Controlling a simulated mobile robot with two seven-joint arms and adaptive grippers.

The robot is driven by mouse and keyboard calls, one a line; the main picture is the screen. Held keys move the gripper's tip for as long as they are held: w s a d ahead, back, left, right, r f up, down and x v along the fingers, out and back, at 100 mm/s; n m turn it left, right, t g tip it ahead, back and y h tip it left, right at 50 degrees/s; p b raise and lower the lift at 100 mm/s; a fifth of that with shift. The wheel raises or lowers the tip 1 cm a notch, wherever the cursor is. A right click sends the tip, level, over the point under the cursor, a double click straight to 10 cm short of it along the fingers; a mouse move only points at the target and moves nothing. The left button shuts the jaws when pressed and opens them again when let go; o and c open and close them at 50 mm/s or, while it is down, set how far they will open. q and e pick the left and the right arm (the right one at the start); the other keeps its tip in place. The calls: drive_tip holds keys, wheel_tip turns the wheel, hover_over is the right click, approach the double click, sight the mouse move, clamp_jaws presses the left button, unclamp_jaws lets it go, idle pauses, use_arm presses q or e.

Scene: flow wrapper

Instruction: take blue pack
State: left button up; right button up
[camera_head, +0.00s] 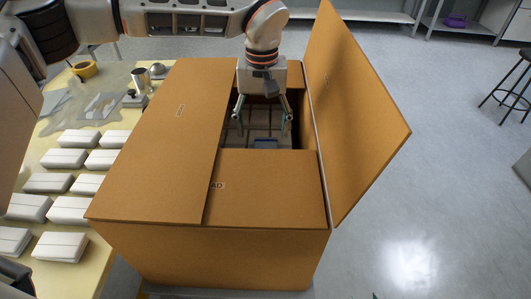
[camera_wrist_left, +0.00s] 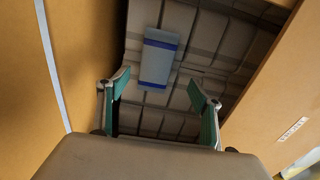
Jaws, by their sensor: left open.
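The blue pack (camera_head: 265,143) shows as a small blue patch inside the large brown box (camera_head: 215,258), seen through the opening between its flaps. In the left wrist view the pack (camera_wrist_left: 157,60) is pale grey-blue with darker blue bands and lies on rows of greyish packs (camera_wrist_left: 205,55). My left gripper (camera_head: 264,118) reaches down into the box opening, open and empty. In the left wrist view its two teal-padded fingers (camera_wrist_left: 160,88) stand apart, with the pack beyond them and between their lines. No contact with the pack shows. My right gripper is not in view.
A raised flap (camera_head: 352,115) stands at the right of the opening; flat flaps (camera_head: 165,135) cover the left and front. The floor at right is mostly clear, with a stool (camera_head: 512,85).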

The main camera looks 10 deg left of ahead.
use_arm(q)
wheel_tip(320, 180, down, 3)
drive_tip(key=shift+r, duration=0.2)
drive_tip(key=f, duration=0.5)
drive_tip(key=shift+w+d+f+b, duration=0.1)
drive_tip(key=shift+w+d+b, duration=0.15)
drive_tip(key=shift+d+b, duration=0.15)
drive_tip(key=c, duration=0.9)
